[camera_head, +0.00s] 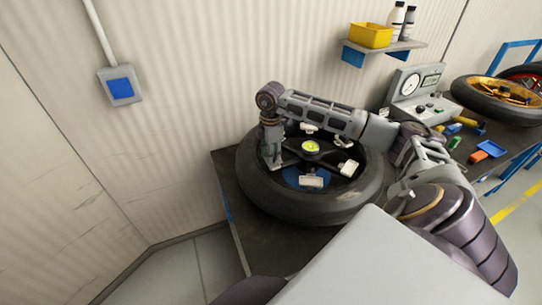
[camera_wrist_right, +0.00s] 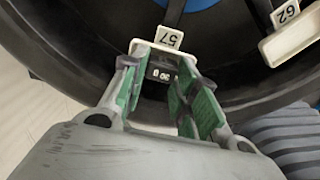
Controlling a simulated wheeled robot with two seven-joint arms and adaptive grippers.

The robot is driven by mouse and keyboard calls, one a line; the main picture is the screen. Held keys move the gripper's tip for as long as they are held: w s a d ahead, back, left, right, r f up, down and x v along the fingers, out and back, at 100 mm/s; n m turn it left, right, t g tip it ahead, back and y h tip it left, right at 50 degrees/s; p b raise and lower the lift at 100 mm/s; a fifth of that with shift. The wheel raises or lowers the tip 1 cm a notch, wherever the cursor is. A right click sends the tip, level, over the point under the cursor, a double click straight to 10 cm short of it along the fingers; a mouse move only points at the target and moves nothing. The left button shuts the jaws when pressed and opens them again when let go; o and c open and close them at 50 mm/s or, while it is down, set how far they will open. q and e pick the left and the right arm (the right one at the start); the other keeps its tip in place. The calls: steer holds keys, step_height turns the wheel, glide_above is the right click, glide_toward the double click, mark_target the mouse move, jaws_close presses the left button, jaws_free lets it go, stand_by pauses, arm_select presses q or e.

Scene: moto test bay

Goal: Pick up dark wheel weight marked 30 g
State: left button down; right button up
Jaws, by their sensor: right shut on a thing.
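A dark wheel weight (camera_wrist_right: 161,73) with light markings, which I cannot read for sure, sits between the fingertips of my right gripper (camera_wrist_right: 160,82) in the right wrist view. The green-padded fingers are shut on it. It lies at a white holder with a tag reading 57 (camera_wrist_right: 168,38), inside the rim of a black-tyred wheel. In the head view my right gripper (camera_head: 271,160) reaches down at the left side of the wheel (camera_head: 315,206), and the weight is hidden there. My left gripper is not in view.
Other white holders stand in the wheel, one at its front (camera_head: 311,181) and one at its right (camera_head: 348,168). A wall is behind.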

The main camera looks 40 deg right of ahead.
step_height(320, 180, up, 9)
steer(key=shift+r+b, duration=0.2)
steer(key=shift+b, duration=0.1)
stand_by(0.5)
steer(key=shift+a+f, duration=0.1)
steer(key=shift+a, duration=0.05)
